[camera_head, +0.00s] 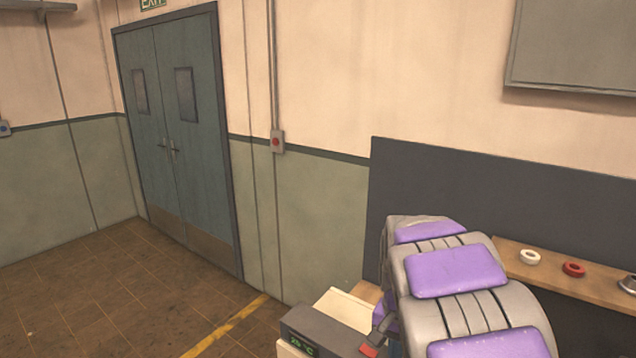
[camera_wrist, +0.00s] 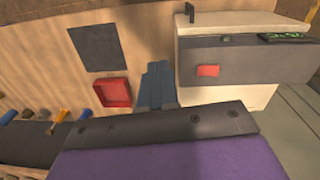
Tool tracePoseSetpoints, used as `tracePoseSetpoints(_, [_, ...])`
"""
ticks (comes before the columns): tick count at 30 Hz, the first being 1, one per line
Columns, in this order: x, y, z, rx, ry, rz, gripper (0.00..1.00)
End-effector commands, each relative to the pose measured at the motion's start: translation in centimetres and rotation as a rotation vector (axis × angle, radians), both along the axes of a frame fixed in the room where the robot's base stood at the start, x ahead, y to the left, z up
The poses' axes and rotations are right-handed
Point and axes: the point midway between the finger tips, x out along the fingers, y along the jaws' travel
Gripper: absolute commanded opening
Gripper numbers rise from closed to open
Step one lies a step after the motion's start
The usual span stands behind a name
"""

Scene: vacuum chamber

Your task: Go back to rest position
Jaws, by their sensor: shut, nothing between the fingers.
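My arm, grey with purple pads, shows folded in the lower right of the head view, and my gripper is not visible there. In the wrist view my gripper (camera_wrist: 155,126) fills the lower middle as a dark bolted edge with a purple cover. It is shut with nothing held.
A box-shaped device (camera_head: 325,335) with a green display and red button stands beside my arm; it also shows in the wrist view (camera_wrist: 240,75). A wooden shelf (camera_head: 590,284) holds a white ring (camera_head: 530,257) and red ring (camera_head: 573,269). Floor (camera_head: 110,290) before the double door (camera_head: 178,130) is clear.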

Motion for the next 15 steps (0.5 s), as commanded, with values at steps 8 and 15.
tracePoseSetpoints(8, [-10.2,0.1,0.3,0.015,0.041,0.121,0.0])
tracePoseSetpoints(15, [-19.0,0.8,-1.0,0.044,0.076,0.262,0.0])
